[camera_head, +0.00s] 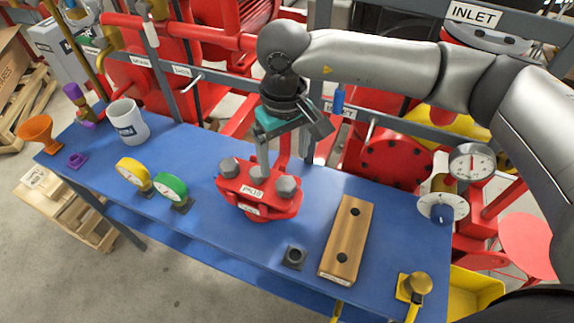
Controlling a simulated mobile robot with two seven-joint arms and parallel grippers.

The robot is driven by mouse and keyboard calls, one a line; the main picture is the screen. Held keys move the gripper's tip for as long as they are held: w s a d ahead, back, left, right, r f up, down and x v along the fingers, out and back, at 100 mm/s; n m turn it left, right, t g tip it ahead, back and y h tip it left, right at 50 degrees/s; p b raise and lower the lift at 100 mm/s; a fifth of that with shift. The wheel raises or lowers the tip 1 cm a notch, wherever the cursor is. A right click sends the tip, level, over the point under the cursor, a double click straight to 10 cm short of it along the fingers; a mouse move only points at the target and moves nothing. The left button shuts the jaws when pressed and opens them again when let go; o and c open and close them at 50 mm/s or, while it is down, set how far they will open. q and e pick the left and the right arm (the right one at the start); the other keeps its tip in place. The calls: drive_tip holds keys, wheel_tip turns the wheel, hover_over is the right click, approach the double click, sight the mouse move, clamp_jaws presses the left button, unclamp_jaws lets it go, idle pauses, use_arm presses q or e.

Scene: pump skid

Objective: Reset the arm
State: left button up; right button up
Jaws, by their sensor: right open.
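My right arm (375,62) comes in from the right and reaches over the blue table (205,220). Its gripper (290,150) points down, open, above and behind the red pump block (262,203). One grey finger overlaps the block's back edge in the picture; I cannot tell whether it touches. The other finger sits apart to the right. I see nothing between the fingers. My left gripper is not in view.
Left on the table stand a white mug (128,122), an orange funnel (38,131), a yellow gauge (133,174) and a green gauge (171,186). Right are a black socket (294,257), a wooden block (347,240) and a brass fitting (416,285). Red machinery and grey rails stand behind.

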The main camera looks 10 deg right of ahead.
drive_tip(key=shift+d+f, duration=0.1)
drive_tip(key=shift+d, duration=0.05)
drive_tip(key=shift+s+f, duration=0.1)
drive_tip(key=shift+s, duration=0.05)
idle(0.5)
